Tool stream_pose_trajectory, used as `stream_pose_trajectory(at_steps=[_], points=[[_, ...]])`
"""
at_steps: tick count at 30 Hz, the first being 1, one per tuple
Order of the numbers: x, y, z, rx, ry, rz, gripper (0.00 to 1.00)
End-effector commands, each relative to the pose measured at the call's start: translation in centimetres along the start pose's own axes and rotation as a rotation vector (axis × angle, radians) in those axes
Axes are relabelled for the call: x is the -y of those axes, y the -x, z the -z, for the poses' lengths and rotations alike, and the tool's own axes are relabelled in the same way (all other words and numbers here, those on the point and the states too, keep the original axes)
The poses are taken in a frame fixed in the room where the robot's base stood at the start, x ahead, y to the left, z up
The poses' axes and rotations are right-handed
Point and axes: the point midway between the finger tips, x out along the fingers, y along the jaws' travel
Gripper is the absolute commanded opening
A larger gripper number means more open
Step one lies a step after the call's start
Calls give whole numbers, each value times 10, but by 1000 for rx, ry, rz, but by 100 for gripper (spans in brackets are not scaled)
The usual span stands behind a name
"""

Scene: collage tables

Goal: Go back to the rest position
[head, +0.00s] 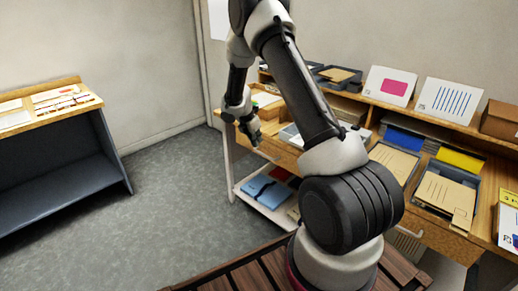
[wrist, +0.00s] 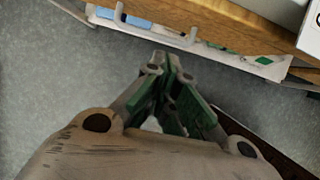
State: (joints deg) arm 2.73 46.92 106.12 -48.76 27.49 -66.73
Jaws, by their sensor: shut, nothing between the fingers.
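My gripper (head: 255,138) hangs at the left end of the wooden table (head: 430,233), pointing down and apart from the table. In the wrist view my gripper (wrist: 160,66) has its green-padded fingers together at the tips, with nothing between them. My arm rises from the base and bends over to the gripper, hiding part of the table behind it.
A lower shelf (head: 240,192) under the table holds blue and red folders. Trays with envelopes (head: 445,195) and upright cards (head: 390,86) stand on the table. A second table (head: 60,112) with papers is at the left. Grey floor (head: 165,200) between them is clear.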

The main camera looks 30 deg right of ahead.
Motion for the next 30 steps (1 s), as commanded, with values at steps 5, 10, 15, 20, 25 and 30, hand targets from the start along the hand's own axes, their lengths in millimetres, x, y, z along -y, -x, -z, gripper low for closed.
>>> stream_pose_trajectory(at_steps=[5, 10, 15, 20, 25, 30], points=[[0, 13, 0, -1, 0, 0, 0], [0, 14, 0, -1, -12, 0, 0], [14, 13, 0, 4, -199, 45, 0], [78, 13, 19, 2, -544, 208, 0], [132, 71, 22, 16, -904, 295, 0], [179, 139, 25, 9, -1209, 333, 0]])
